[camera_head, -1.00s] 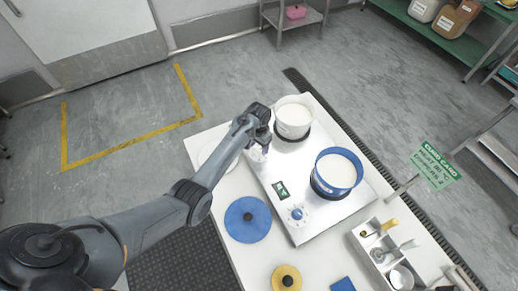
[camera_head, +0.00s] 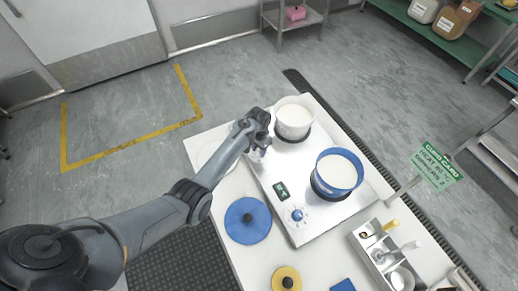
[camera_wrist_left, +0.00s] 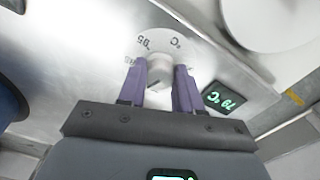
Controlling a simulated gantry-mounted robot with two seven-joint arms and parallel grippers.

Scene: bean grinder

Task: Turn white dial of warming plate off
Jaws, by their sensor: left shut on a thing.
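The warming plate (camera_head: 275,208) is a metal slab on the white table. It carries a white pot (camera_head: 293,119) at the back and a blue pot (camera_head: 337,174) nearer the front. My left gripper (camera_head: 259,151) is at the plate's left edge, beside the white pot. In the left wrist view, the purple fingers of my left gripper (camera_wrist_left: 159,82) are shut on the white dial (camera_wrist_left: 160,69). A round scale with °C marks surrounds the dial, and a green display (camera_wrist_left: 224,97) beside it reads 79 °C. A blue dial (camera_head: 297,214) sits near the front. My right gripper is not in view.
A blue lid (camera_head: 248,220) and a yellow lid (camera_head: 287,280) lie on the table. A white lid (camera_head: 217,156) is partly behind my left arm.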

